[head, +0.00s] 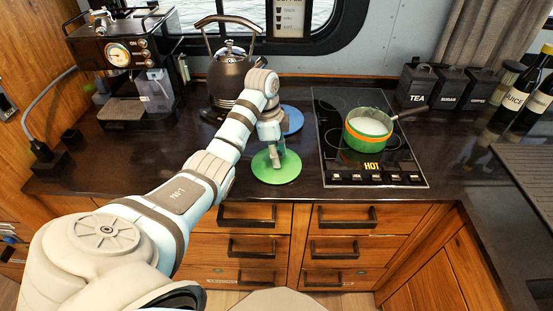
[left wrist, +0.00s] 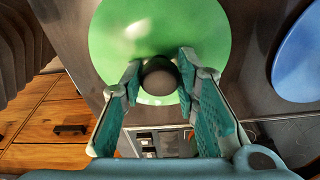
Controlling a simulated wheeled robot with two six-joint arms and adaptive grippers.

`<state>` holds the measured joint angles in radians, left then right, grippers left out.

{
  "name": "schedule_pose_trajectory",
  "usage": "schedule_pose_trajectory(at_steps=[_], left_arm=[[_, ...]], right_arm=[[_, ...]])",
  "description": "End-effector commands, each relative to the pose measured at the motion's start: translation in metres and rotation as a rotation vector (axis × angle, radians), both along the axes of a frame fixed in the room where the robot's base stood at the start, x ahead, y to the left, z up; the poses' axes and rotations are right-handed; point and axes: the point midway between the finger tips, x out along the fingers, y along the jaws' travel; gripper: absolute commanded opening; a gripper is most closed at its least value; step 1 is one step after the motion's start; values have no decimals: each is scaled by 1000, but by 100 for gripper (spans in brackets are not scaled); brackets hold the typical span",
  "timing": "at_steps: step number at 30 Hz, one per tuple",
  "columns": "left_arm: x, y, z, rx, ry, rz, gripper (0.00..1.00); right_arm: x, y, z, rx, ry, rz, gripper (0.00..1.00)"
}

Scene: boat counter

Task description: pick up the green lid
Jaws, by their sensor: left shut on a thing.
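The green lid (head: 288,170) is a round disc over the front part of the dark counter, left of the stove. It also shows in the left wrist view (left wrist: 120,50), with a dark round knob (left wrist: 160,78) at its middle. My left gripper (head: 276,157) reaches down onto the lid from above. In the left wrist view its two teal fingers (left wrist: 160,85) are closed on either side of the knob. I cannot tell whether the lid touches the counter. My right gripper is not in view.
A blue disc (head: 292,120) lies behind the green lid. A green pot (head: 368,134) with an orange band sits on the stove (head: 340,172) marked HOT. A kettle (head: 226,88) and coffee machine (head: 122,60) stand back left; canisters (head: 450,88) and bottles (head: 537,98) stand right.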

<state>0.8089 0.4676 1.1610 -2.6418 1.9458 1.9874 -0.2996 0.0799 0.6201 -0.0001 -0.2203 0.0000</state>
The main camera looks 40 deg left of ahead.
Motion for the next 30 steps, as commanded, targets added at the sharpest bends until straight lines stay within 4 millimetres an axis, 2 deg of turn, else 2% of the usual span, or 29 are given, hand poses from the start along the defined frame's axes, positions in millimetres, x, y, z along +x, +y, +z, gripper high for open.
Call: schedule_pose_trajectory(at_steps=[3, 10, 15, 16, 21, 23, 26, 28, 30], left_arm=[[0, 0, 0, 0, 0, 0, 0], [0, 0, 1, 1, -1, 0, 0], [1, 1, 23, 1, -4, 0, 0], [1, 0, 31, 1, -4, 0, 0], [0, 0, 81, 0, -2, 1, 0], [0, 0, 90, 0, -1, 1, 0], [0, 0, 78, 0, -1, 1, 0], [0, 0, 65, -1, 0, 1, 0], [0, 0, 63, -1, 0, 1, 0]], right_arm=[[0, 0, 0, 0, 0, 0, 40], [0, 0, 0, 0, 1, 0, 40], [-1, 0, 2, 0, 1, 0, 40], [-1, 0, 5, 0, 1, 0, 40], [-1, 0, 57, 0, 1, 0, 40], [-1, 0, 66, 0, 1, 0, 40], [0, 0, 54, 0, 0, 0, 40], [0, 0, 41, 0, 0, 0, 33], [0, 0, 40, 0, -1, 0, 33]])
